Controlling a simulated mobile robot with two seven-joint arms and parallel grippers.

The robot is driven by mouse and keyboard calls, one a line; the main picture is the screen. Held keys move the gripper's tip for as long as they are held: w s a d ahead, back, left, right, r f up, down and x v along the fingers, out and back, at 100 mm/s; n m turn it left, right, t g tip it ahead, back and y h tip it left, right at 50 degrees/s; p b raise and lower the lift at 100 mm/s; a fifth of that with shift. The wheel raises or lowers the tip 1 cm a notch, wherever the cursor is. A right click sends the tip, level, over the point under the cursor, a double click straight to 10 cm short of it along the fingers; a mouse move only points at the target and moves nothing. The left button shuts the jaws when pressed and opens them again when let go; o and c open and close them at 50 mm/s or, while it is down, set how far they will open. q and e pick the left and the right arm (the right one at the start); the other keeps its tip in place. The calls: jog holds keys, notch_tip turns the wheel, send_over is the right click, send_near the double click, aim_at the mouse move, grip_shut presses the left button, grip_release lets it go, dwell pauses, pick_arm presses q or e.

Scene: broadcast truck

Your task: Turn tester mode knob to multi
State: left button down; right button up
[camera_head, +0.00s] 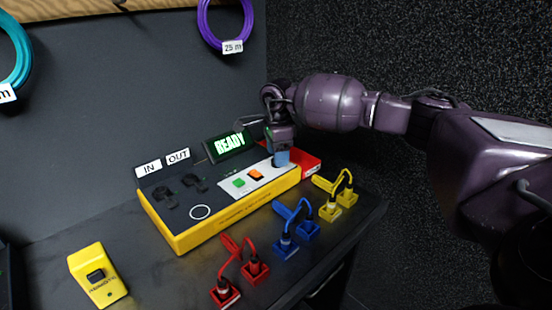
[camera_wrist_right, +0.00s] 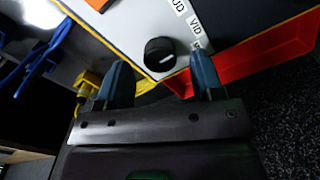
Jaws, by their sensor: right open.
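The tester (camera_head: 217,213) is a yellow and black box on the bench, with a lit READY screen (camera_head: 229,144) behind it. In the right wrist view, the black mode knob (camera_wrist_right: 159,52) has a white mark toward its right side. Labels reading "UD" and "VID" (camera_wrist_right: 195,25) show near it; other lettering is cut off or hidden. My right gripper (camera_head: 281,158) is at the tester's right end and hides the knob in the head view. Its blue fingers (camera_wrist_right: 160,62) are open, one on each side of the knob; contact is not visible. My left gripper is not in view.
Red (camera_head: 241,268), blue (camera_head: 296,228) and yellow (camera_head: 338,195) plugged cables stand along the bench's front. A small yellow device (camera_head: 98,275) sits at front left. Cable coils hang on the wall.

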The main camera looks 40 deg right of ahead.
jog(key=shift+f, duration=0.75)
jog(key=c, duration=0.9)
